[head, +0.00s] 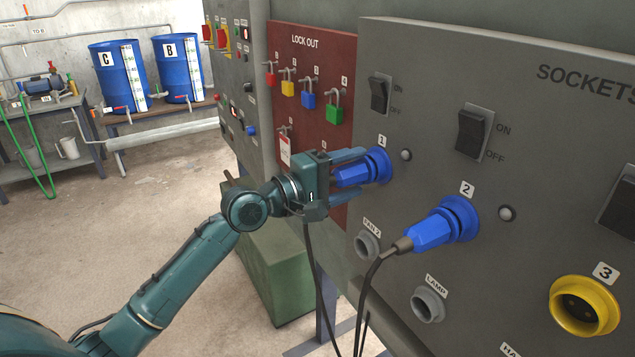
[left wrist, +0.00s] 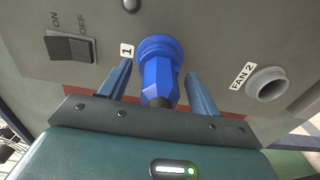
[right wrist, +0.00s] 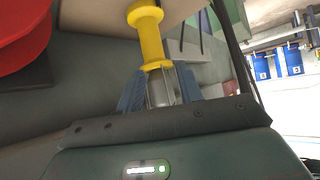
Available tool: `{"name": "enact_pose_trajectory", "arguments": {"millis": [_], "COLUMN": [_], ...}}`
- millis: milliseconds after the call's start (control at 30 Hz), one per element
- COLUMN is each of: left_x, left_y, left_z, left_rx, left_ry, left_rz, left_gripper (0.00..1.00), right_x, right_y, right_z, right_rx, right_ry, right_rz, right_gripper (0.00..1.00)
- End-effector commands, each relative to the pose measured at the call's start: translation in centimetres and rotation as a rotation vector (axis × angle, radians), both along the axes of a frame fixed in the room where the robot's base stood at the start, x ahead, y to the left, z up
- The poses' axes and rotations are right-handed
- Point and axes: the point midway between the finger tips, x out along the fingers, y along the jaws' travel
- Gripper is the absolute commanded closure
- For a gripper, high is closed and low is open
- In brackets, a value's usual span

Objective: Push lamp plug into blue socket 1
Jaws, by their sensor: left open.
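A blue plug (head: 350,175) sits in blue socket 1 (head: 379,165), in line with it. No gap shows between them. It also shows in the left wrist view (left wrist: 158,82), pointing into the socket (left wrist: 160,44) beside label 1. My left gripper (head: 357,172) is open, with one finger on each side of this plug; clear gaps show in the left wrist view. No label tells whether it is the lamp plug. My right gripper (right wrist: 160,85) has its fingers on both sides of a silver and yellow cylinder (right wrist: 152,40); whether they touch it is unclear.
A second blue plug (head: 430,232) with a dark cable sits in socket 2 (head: 458,218). The grey LAMP outlet (head: 427,305) and FAN 2 outlet (head: 366,244) are below. Yellow socket 3 (head: 584,305) is at right. Switches and lock-out padlocks are above.

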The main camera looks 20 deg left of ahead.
Motion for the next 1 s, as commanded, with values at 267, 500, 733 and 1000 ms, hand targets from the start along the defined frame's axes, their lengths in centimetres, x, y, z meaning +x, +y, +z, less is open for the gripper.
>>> {"name": "enact_pose_trajectory", "arguments": {"millis": [267,500,733,1000], "left_x": [-4.1,-8.3,-10.1,-10.4], "left_y": [3.2,6.4,7.9,8.1], "left_z": [-0.5,-0.4,-0.1,0.1], "left_rx": [0.006,0.005,0.001,0.000], "left_ry": [0.001,0.001,-0.001,-0.002], "left_rz": [0.002,0.001,0.001,-0.001], "left_gripper": [0.38,0.38,0.38,0.38], "right_x": [0.4,0.8,0.6,0.2], "right_y": [-0.2,0.4,0.6,0.9], "right_z": [-2.2,-2.4,-2.3,-2.4], "right_rx": [0.000,0.016,0.013,0.016], "right_ry": [0.007,-0.023,-0.036,-0.030], "right_rz": [-0.017,-0.005,0.018,0.024], "right_gripper": [0.64,0.64,0.64,0.64]}}
